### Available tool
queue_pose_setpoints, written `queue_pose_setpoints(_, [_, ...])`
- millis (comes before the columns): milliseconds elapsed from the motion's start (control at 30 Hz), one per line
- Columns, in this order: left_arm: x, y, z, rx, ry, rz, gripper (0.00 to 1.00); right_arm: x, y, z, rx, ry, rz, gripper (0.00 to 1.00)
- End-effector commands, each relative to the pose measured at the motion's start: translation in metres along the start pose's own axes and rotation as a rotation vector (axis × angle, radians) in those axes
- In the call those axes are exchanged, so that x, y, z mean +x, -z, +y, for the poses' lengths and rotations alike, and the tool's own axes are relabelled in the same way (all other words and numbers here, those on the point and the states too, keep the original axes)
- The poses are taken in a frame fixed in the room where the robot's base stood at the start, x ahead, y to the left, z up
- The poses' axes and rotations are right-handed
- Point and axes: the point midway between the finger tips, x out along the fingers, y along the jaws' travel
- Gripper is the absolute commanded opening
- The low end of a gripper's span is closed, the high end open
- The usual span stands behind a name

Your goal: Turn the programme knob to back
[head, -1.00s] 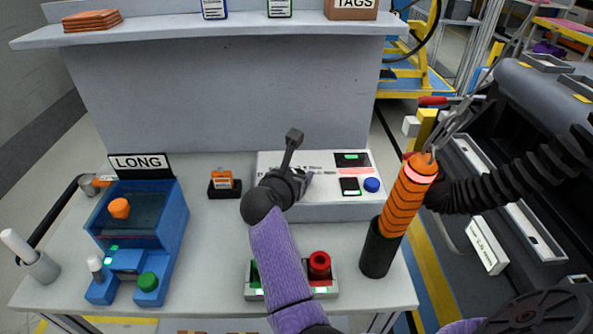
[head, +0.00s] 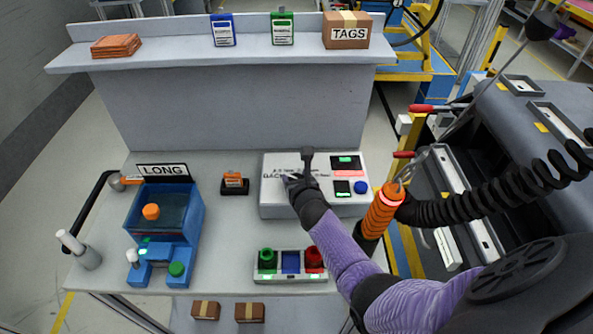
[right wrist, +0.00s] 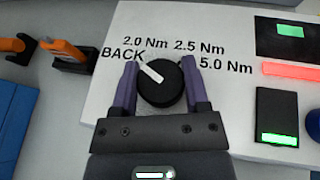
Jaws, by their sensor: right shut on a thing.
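The programme knob (right wrist: 168,92) is a round black dial with a white pointer, on the white control box (head: 272,203). In the right wrist view the pointer slants up and left, close to the right end of the word BACK (right wrist: 122,54). The labels 2.0 Nm, 2.5 Nm and 5.0 Nm follow clockwise. My right gripper (right wrist: 159,65) has its purple fingers shut on either side of the knob. In the head view my right gripper (head: 288,181) covers the knob. My left gripper is not in view.
The control box carries lit screens (head: 345,162) and a blue button (head: 361,188). A tray with green and red knobs (head: 290,279) stands in front. An orange tool (head: 381,211) stands to the right.

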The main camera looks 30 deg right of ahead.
Motion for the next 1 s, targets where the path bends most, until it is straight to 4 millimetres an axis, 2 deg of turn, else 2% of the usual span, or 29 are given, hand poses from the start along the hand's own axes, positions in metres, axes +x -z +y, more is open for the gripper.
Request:
queue_pose_setpoints(567, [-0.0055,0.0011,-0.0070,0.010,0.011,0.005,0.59,0.0004,-0.0001,0.0000,-0.011,-0.028,-0.001,0.00])
queue_pose_setpoints(600, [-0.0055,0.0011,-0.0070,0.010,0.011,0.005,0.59,0.0004,-0.0001,0.0000,-0.011,-0.028,-0.001,0.67])
queue_pose_setpoints(733, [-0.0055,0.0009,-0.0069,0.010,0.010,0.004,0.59,0.0003,-0.0001,0.0001,-0.011,-0.028,-0.001,0.93])
queue_pose_setpoints(1000, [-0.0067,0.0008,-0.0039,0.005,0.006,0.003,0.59,-0.0010,-0.0004,0.0002,-0.011,-0.028,0.000,0.93])
